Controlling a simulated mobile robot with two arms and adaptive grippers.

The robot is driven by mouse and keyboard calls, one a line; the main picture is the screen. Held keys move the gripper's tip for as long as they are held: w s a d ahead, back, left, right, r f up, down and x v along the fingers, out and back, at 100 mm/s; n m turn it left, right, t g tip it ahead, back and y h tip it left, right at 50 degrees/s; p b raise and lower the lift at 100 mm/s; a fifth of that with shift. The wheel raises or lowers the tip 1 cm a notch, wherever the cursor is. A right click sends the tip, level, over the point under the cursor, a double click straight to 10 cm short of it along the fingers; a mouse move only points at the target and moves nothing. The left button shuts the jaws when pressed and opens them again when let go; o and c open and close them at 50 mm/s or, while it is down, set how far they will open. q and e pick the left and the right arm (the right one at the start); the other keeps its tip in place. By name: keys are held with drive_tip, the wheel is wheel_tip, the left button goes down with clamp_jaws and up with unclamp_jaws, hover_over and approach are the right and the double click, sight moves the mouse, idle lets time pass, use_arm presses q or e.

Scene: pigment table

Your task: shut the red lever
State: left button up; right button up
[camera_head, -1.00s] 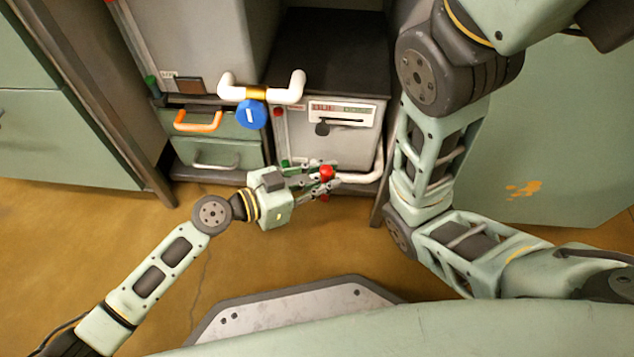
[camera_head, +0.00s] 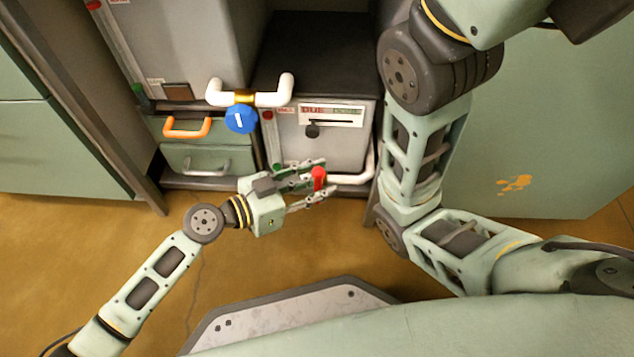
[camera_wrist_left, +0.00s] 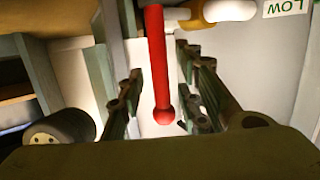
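The red lever (camera_head: 319,178) is a thin red rod with a rounded knob at its end, low in front of the grey cabinet. In the left wrist view the red lever (camera_wrist_left: 158,60) runs down between the two fingers, its knob toward the palm. My left gripper (camera_head: 318,176) is open, with one finger on each side of the lever. In the left wrist view a gap shows between the lever and each finger of the left gripper (camera_wrist_left: 160,85). The lever's base is hidden in the head view. My right gripper is out of view.
A white pipe (camera_head: 352,180) runs beside the lever. Above are a blue valve knob (camera_head: 241,119) on a white pipe and a grey cabinet (camera_head: 340,143). An orange-handled drawer (camera_head: 222,130) is to the left. My right arm crosses the right side. Open floor lies in front.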

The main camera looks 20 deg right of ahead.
use_arm(q)
drive_tip(key=v, duration=1.2)
drive_tip(key=shift+s+f, duration=0.1)
drive_tip(key=shift+f, duration=0.05)
